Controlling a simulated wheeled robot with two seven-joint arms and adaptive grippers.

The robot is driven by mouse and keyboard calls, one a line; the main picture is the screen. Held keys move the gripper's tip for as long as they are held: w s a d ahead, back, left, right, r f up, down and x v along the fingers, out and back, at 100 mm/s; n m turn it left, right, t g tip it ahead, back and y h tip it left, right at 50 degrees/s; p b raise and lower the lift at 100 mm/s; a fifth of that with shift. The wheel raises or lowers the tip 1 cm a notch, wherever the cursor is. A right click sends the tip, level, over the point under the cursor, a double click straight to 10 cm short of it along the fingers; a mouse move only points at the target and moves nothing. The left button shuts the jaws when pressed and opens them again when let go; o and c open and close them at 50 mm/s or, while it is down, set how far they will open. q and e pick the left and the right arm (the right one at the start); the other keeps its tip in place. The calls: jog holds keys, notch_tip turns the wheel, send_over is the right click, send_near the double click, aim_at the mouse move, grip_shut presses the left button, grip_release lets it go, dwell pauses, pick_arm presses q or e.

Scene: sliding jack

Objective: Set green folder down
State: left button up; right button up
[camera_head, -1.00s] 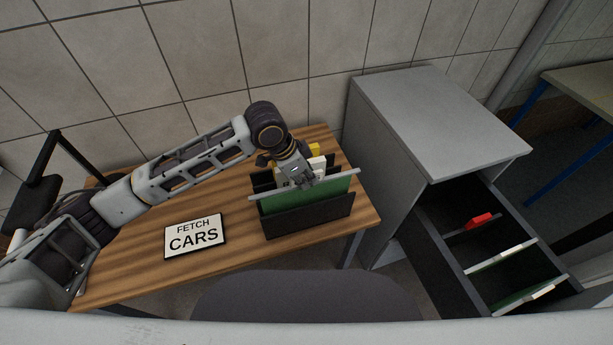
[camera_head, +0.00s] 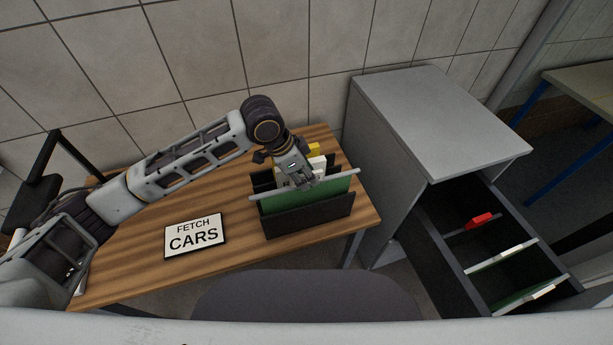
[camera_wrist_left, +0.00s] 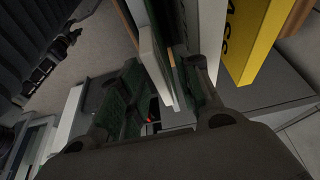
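The green folder (camera_head: 322,199) with a pale grey top bar (camera_head: 338,176) stands upright in the black holder (camera_head: 308,218) on the wooden desk. My left gripper (camera_head: 308,183) is over the folder's top bar. In the left wrist view, the fingers of the left gripper (camera_wrist_left: 165,85) are spread apart, with the grey bar (camera_wrist_left: 150,58) between them and gaps beside it. The folder's lower part is hidden by the holder's front wall. My right gripper is not in view.
A yellow folder (camera_head: 314,148) and a white one stand behind the green folder. A sign reading "FETCH CARS" (camera_head: 195,236) lies left of the holder. A grey cabinet (camera_head: 440,115) with an open drawer (camera_head: 448,265) holding folders stands to the right.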

pick_arm(q)
jog(key=v, duration=1)
jog(key=shift+r, duration=0.25)
